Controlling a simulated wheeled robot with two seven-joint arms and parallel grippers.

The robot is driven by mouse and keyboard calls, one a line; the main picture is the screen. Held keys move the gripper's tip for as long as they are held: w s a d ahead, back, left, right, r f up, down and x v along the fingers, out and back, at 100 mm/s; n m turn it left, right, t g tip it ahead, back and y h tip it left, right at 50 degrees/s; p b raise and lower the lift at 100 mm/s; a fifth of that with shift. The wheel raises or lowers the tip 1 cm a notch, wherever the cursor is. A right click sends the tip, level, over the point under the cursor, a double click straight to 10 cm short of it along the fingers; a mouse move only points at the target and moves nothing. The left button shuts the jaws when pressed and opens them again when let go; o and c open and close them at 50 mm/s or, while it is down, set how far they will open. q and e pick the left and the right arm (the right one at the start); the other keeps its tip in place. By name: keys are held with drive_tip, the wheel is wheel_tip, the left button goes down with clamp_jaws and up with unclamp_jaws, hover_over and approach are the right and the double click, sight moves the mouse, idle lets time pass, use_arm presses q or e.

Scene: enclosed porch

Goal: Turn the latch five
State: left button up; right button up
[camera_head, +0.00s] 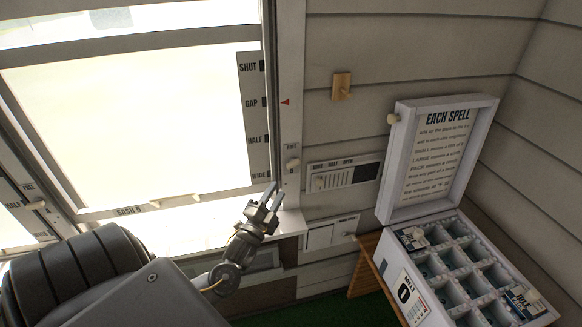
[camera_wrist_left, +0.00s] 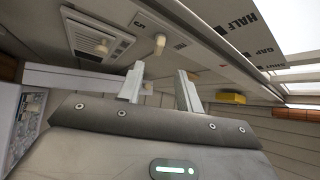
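The latch's pale knob (camera_head: 293,163) sits on the white window post, just below a small "FREE" label. In the left wrist view a pale knob (camera_wrist_left: 160,43) beside a "5" mark shows beyond and between the fingers. My left gripper (camera_head: 270,194) is below and slightly left of the latch, at the window's lower right corner. Its two fingers (camera_wrist_left: 160,85) are apart with nothing between them, and they do not appear to touch the knob. My right gripper is not in view.
The window sash (camera_head: 130,211) has a scale strip (camera_head: 252,120) marked SHUT, GAP, HALF and WIDE. A vent panel (camera_head: 343,174) and a switch plate (camera_head: 330,232) are on the wall. An open white box (camera_head: 388,218) with compartments stands right. A yellow block (camera_head: 341,86) is higher up.

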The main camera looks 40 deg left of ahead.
sight(291, 167)
use_arm(q)
drive_tip(key=p+x, duration=0.4)
drive_tip(key=x, duration=0.6)
drive_tip(key=shift+w+r, duration=0.1)
drive_tip(key=shift+w, duration=0.25)
clamp_jaws()
